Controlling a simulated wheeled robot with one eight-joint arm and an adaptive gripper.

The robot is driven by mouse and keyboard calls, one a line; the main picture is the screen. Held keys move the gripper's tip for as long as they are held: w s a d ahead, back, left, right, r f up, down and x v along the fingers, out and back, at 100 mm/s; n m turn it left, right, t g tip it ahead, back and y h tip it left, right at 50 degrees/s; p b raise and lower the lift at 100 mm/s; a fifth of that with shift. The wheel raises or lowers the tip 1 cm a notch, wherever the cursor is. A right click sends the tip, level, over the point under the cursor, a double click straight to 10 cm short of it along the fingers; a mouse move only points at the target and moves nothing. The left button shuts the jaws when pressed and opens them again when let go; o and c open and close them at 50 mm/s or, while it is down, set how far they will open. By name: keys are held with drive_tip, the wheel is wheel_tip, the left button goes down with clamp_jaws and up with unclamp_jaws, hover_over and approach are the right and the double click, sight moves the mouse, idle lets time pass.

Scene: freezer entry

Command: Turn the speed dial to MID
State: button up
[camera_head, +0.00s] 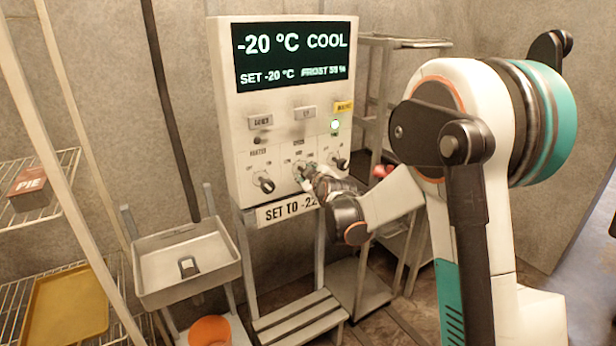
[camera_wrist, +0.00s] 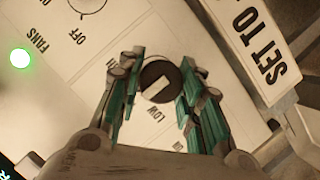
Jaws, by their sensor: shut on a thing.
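The speed dial (camera_wrist: 155,74) is a dark round knob with a white mark, set on the pale panel. In the wrist view it sits between the teal-padded fingers of my gripper (camera_wrist: 157,88), which is shut on it. The word LOW shows just below the dial in that view. I cannot read a MID label, and the dial's exact setting is unclear. In the head view my gripper (camera_head: 309,174) is at the middle knob of the control panel (camera_head: 285,115) and partly hides that knob.
The heater knob (camera_head: 263,182) is left of my gripper and the fans knob (camera_head: 338,160) is right, close by. A lit green lamp (camera_head: 335,125) is above. The display (camera_head: 293,57) reads -20 °C COOL. A grey sink-like tray (camera_head: 160,262) stands at the lower left.

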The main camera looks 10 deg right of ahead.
idle(0.4)
drive_tip(key=o, duration=1.1)
drive_tip(key=shift+s, duration=0.15)
drive_tip(key=v, duration=1.1)
drive_tip(key=shift+s, duration=0.4)
drive_tip(key=shift+r, duration=0.1)
